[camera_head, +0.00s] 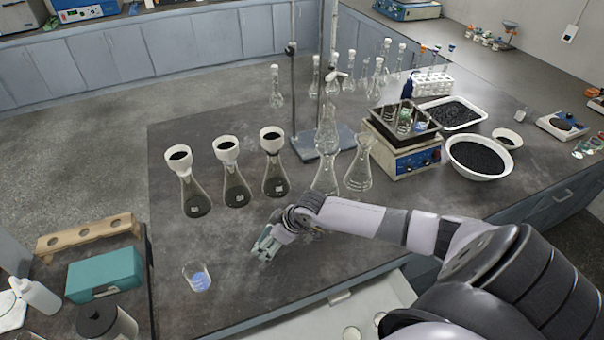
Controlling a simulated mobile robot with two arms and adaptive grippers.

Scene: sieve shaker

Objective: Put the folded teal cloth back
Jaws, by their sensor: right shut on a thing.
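My right arm reaches in from the lower right, across the front of the dark bench. Its gripper (268,243) is low over the bench top near the front edge. It is shut on a small pale teal thing (263,250), which looks like the folded teal cloth. The fingers hide much of it, and I cannot tell whether it touches the bench. My left gripper is not in view.
A beaker with blue contents (198,278) stands left of the gripper. Several flasks with dark contents (235,188) stand behind it. An open drawer (338,318) juts out below the bench edge. A teal box (105,274) is at lower left.

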